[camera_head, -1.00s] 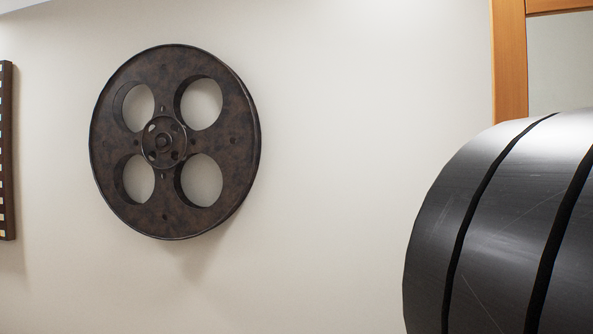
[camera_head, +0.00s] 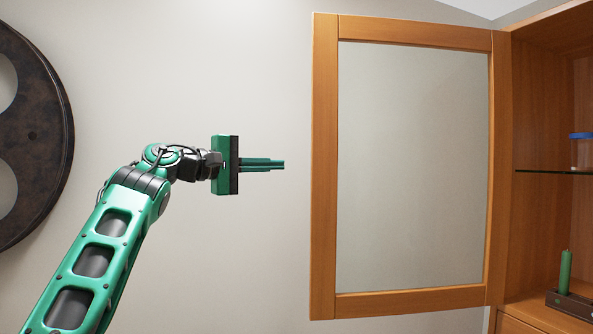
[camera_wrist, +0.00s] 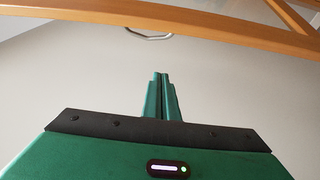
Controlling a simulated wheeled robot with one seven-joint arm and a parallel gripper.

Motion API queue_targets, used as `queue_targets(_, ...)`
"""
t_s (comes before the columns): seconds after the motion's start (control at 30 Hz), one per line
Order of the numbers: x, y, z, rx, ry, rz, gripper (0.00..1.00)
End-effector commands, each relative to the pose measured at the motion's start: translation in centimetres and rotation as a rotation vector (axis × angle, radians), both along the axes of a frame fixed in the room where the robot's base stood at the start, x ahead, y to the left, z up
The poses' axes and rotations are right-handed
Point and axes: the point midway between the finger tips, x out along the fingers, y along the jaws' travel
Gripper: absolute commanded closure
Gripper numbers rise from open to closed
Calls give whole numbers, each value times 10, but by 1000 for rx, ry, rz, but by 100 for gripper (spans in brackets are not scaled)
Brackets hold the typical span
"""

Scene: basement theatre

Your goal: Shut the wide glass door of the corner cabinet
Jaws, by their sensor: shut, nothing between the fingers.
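The wide glass door (camera_head: 325,180) of the corner cabinet (camera_head: 545,100) stands open in the head view, a wooden frame around a clear pane. It swings out to the left from the cabinet's left side. My gripper (camera_head: 284,164) is shut and empty, pointing right, left of the door's free edge with a gap in the picture. In the wrist view my gripper's closed fingers (camera_wrist: 161,85) point up toward a wooden frame piece (camera_wrist: 130,20) across the top. A curved metal handle (camera_wrist: 150,36) shows beneath that wood.
Inside the cabinet are a glass shelf (camera_head: 550,172), a jar with a blue lid (camera_head: 581,152) and a green candle (camera_head: 565,272) in a dark holder. A film reel (camera_head: 45,140) hangs on the wall at left. The wall between reel and door is bare.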

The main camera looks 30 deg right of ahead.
Motion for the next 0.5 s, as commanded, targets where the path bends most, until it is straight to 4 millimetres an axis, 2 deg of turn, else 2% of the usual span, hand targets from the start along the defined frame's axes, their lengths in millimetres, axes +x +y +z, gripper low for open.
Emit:
queue_targets(0.17, 4, -13, -4, -1, 15, -3, 100)
queue_targets(0.5, 6, -71, -3, -2, 12, -2, 100)
